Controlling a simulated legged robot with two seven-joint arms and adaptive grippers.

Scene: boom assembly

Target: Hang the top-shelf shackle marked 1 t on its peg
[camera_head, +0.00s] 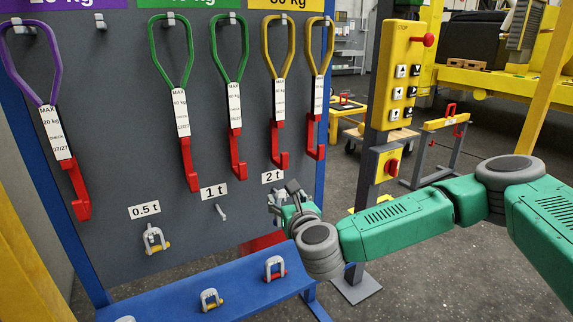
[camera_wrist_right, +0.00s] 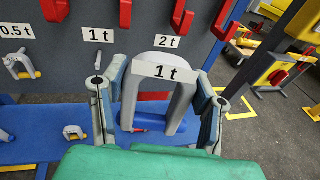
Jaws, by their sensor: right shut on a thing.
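My right gripper (camera_head: 290,200) is shut on a grey shackle marked 1 t (camera_wrist_right: 184,108), which sits between its two fingers in the wrist view. The shackle's rounded bow is up and its label faces the camera. In the head view the gripper mostly hides it. The 1 t peg (camera_head: 221,212) sticks out bare from the grey board under the 1 t sign (camera_head: 214,190). It also shows in the wrist view (camera_wrist_right: 98,60), left of the held shackle. The gripper is to the right of this peg, near the 2 t sign (camera_head: 273,176). My left gripper is out of view.
A shackle with a yellow pin (camera_head: 154,239) hangs under the 0.5 t sign (camera_head: 145,210). Other shackles (camera_head: 211,299) (camera_head: 275,267) sit on the blue shelf (camera_head: 240,291) below. Coloured slings with red hooks (camera_head: 233,163) hang above the pegs. A yellow control post (camera_head: 400,75) stands at right.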

